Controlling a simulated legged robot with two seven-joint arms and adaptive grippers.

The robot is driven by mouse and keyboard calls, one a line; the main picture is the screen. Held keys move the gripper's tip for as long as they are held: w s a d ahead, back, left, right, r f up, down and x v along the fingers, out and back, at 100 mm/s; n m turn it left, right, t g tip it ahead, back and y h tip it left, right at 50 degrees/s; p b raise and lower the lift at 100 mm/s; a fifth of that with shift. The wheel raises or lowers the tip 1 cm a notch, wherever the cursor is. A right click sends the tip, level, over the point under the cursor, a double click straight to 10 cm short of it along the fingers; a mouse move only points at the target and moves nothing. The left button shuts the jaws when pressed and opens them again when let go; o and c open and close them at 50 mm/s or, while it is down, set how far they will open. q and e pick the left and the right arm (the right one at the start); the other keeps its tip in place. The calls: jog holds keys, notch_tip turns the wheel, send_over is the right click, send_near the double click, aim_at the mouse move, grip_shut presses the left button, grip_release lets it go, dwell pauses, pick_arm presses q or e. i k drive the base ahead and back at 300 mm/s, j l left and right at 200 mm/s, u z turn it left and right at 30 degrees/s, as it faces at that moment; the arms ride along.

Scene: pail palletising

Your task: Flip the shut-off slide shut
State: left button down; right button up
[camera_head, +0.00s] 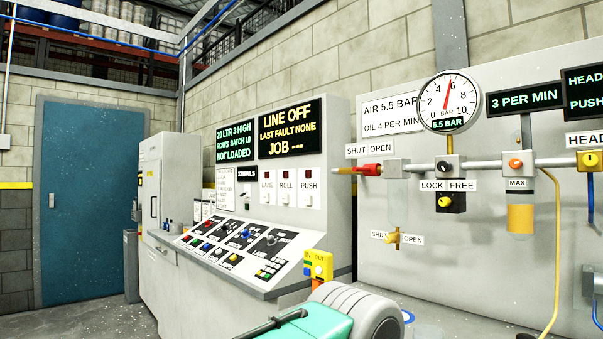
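A red slide (371,169) sits on the horizontal air pipe at the left of the grey wall panel. A small plate (369,149) above it reads SHUT on the left and OPEN on the right. The red slide lies below the plate, nearer its right half. A second control, a brass lever (391,238), is lower on the panel between separate SHUT and OPEN labels. The picture does not make clear which one is the shut-off slide. Neither gripper's fingers are in view. A teal and grey part, seemingly of my own arm, shows at the bottom centre.
A round gauge (449,102) reads about 5.5 bar. A LOCK/FREE knob (444,202) and a filter bowl (520,217) are to the right. A sloped control console (240,252) with a LINE OFF display (290,128) stands left of the panel. A blue door (92,200) is at far left.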

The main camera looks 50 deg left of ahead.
aim_at(367, 170)
jog(key=u, duration=1.1)
jog(key=i+j+u, duration=0.15)
jog(key=j, duration=0.2)
jog(key=i+j+u, duration=0.1)
jog(key=i+j, duration=0.15)
